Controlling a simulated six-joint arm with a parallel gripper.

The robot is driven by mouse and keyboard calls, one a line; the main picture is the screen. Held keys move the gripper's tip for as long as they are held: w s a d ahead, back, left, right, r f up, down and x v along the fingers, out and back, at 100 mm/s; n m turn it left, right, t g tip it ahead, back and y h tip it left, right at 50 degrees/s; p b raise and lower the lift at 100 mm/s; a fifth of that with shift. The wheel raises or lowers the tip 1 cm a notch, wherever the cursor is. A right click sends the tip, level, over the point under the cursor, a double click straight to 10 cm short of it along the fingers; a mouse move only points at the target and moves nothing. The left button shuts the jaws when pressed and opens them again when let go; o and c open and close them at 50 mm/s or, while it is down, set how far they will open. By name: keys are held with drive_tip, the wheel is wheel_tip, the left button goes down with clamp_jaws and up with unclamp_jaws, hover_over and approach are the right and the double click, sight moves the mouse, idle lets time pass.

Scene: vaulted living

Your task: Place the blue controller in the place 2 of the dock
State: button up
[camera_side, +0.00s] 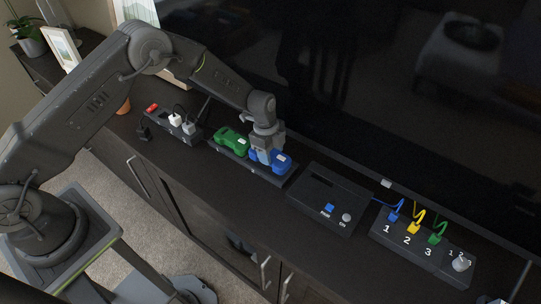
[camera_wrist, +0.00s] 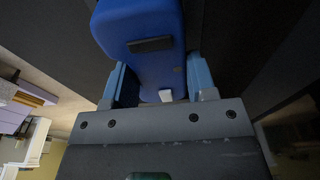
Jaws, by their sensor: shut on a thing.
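The blue controller (camera_side: 283,161) is at the right-hand part of the dark dock (camera_side: 249,168), beside the green controller (camera_side: 231,138) in the left-hand part. My gripper (camera_side: 265,157) comes down from above and is shut on the blue controller. In the wrist view the blue controller (camera_wrist: 140,35) fills the top middle, between the two blue-grey fingers of my gripper (camera_wrist: 160,88). I cannot tell whether the controller rests on the dock or is just above it. The dock's place marks are too small or hidden to read.
A power strip (camera_side: 157,121) with white plugs stands left of the dock. A black box (camera_side: 327,199) with a blue button and a knob stands to its right. Farther right is a panel (camera_side: 400,250) with numbered coloured cables. A large dark screen (camera_side: 400,90) rises behind.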

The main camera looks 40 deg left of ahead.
drive_tip(key=shift+f, duration=0.95)
drive_tip(key=shift+f, duration=0.2)
drive_tip(key=o, duration=1)
drive_tip(key=shift+r, duration=0.1)
